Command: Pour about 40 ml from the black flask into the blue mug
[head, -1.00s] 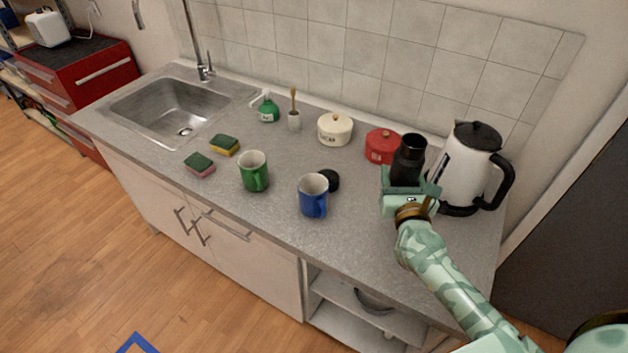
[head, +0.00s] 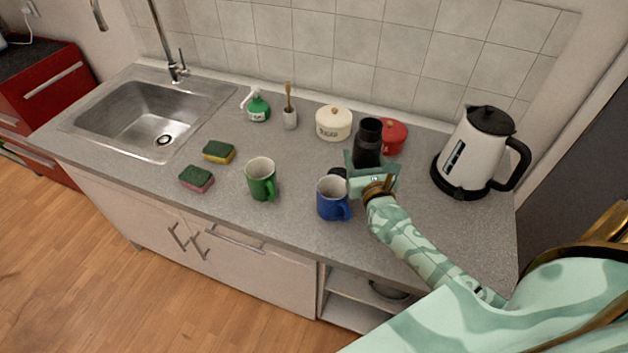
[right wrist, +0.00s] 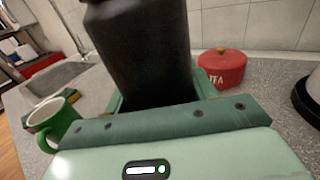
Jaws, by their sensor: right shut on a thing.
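The black flask (head: 367,146) is upright, its dark open mouth facing up. My right gripper (head: 370,172) is shut on it. In the right wrist view the flask (right wrist: 145,50) fills the upper middle, between the green jaws (right wrist: 160,105). The blue mug (head: 332,199) stands upright on the counter, just left of and in front of the gripper, handle toward the right. The flask is behind and to the right of the mug, apart from it. A round black thing (head: 338,173), perhaps the flask's lid, lies behind the mug, partly hidden. My left gripper is not in view.
A green mug (head: 261,180) stands left of the blue mug. A red pot (head: 394,136) and a cream sugar pot (head: 333,124) stand behind. A white kettle (head: 474,150) is at the right. Two sponges (head: 197,178) lie near the sink (head: 150,115). The counter's front strip is clear.

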